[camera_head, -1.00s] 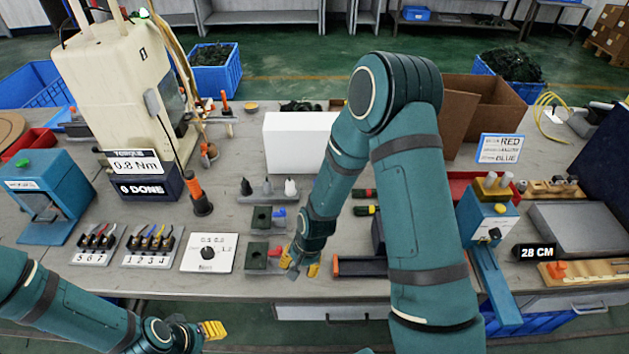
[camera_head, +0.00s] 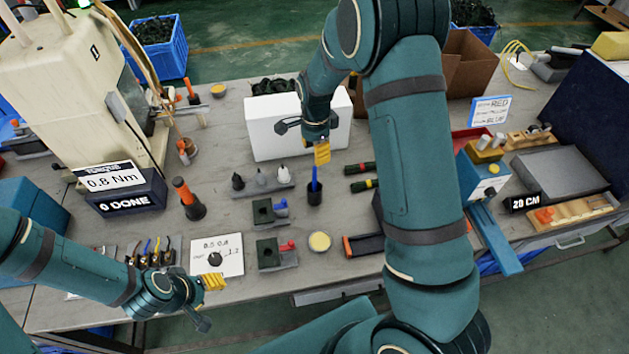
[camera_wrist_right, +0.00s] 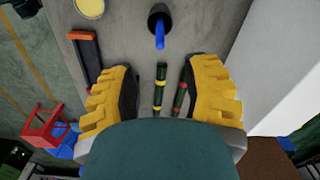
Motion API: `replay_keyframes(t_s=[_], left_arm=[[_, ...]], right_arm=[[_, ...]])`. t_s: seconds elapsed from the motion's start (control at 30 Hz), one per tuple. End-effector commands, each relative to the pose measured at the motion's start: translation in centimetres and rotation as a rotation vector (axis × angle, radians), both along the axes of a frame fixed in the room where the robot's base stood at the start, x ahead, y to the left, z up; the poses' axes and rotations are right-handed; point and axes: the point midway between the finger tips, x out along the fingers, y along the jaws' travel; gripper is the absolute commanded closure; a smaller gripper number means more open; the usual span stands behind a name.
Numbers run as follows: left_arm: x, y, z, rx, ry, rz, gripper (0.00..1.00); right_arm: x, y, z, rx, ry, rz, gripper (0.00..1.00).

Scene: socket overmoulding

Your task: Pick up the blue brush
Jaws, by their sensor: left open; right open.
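The blue brush (camera_head: 315,178) stands upright in a small dark cup (camera_head: 314,194) on the bench, in front of the white box. In the right wrist view the blue brush (camera_wrist_right: 160,35) and the cup (camera_wrist_right: 161,13) are at the top, beyond my fingers. My right gripper (camera_head: 322,154) is just above the brush in the head view, empty, with its yellow fingers spread; the wrist view shows both of them (camera_wrist_right: 165,95).
A white box (camera_head: 280,136) stands behind the brush. Two dark screwdrivers (camera_head: 362,176) lie to the right of the cup. Small fixtures (camera_head: 270,254) and a round yellowish tin (camera_head: 319,241) are in front.

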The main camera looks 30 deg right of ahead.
Motion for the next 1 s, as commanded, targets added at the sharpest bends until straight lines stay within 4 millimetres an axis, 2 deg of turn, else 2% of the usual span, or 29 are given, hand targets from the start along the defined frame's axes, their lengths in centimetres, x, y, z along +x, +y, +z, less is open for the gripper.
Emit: replay_keyframes(t_s=[0.1, 0.23, 0.5, 0.8, 1.0], left_arm=[[0.0, 0.0, -0.2, 0.001, 0.0, 0.0, 0.53], [0.0, 0.0, -0.4, 0.001, 0.0, 0.0, 0.53], [0.0, 0.0, -0.4, 0.001, -0.001, 0.0, 0.53], [0.0, 0.0, -0.3, 0.001, 0.0, 0.0, 0.53], [0.0, 0.0, -0.3, 0.001, 0.0, 0.0, 0.53]], right_arm=[[-0.1, 0.0, -2.6, 0.0, 0.004, 0.001, 0.53], [0.0, 0.0, -4.6, 0.001, 0.002, 0.002, 0.53], [-0.1, 0.0, -6.4, 0.001, 0.001, 0.002, 0.53], [-0.1, 0.2, -10.5, 0.001, 0.001, 0.003, 0.53], [0.0, 0.2, -11.1, 0.001, -0.002, 0.003, 0.53]])
